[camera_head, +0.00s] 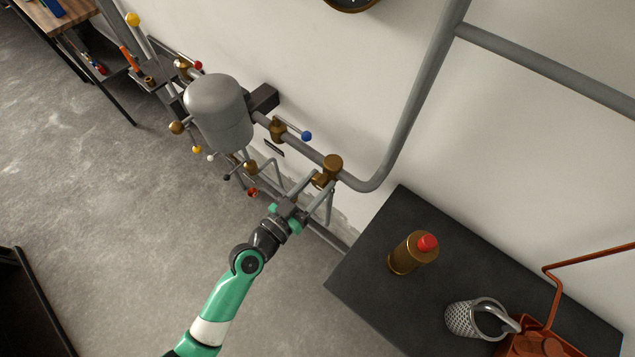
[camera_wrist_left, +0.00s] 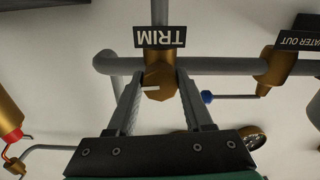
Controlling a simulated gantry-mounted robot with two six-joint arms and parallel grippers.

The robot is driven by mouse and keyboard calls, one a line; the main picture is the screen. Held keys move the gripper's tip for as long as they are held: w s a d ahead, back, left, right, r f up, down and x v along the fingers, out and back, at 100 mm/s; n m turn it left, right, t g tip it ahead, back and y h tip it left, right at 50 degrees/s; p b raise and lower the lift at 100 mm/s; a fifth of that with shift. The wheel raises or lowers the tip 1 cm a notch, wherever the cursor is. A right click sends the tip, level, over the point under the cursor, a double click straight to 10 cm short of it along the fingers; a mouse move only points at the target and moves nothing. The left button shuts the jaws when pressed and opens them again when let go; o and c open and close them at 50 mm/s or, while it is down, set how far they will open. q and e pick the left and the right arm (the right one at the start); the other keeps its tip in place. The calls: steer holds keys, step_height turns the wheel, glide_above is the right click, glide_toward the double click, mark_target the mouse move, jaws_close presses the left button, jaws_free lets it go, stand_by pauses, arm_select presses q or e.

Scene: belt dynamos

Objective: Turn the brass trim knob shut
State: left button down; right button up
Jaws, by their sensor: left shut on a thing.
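The brass trim knob (camera_head: 330,167) sits on the grey pipe along the wall, near the pipe's bend. In the left wrist view the knob (camera_wrist_left: 158,83) shows under a dark label reading TRIM (camera_wrist_left: 160,37), with a small pale mark on its front. My left gripper (camera_head: 317,182) reaches up to it from below. In the left wrist view its two fingers (camera_wrist_left: 160,80) are on either side of the knob, shut on it. The finger contact itself is partly hidden. My right gripper is not in view.
A valve with a blue-tipped lever (camera_head: 306,136) is close by on the same pipe. A grey tank (camera_head: 218,110) with several coloured handles stands left. A dark table (camera_head: 370,235) at right carries a brass bottle with a red cap (camera_head: 414,253) and a metal mug (camera_head: 473,320).

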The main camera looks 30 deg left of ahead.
arm_select(q)
steer(key=n, duration=0.3)
steer(key=shift+n, duration=0.4)
steer(key=n, duration=0.4)
steer(key=shift+n, duration=0.3)
steer(key=n+p, duration=0.1)
steer(key=n, duration=0.3)
steer(key=shift+r, duration=0.1)
steer(key=n, duration=0.4)
steer(key=shift+p, duration=0.3)
steer(key=shift+n, duration=0.4)
steer(key=shift+c, duration=1.5)
jaws_free()
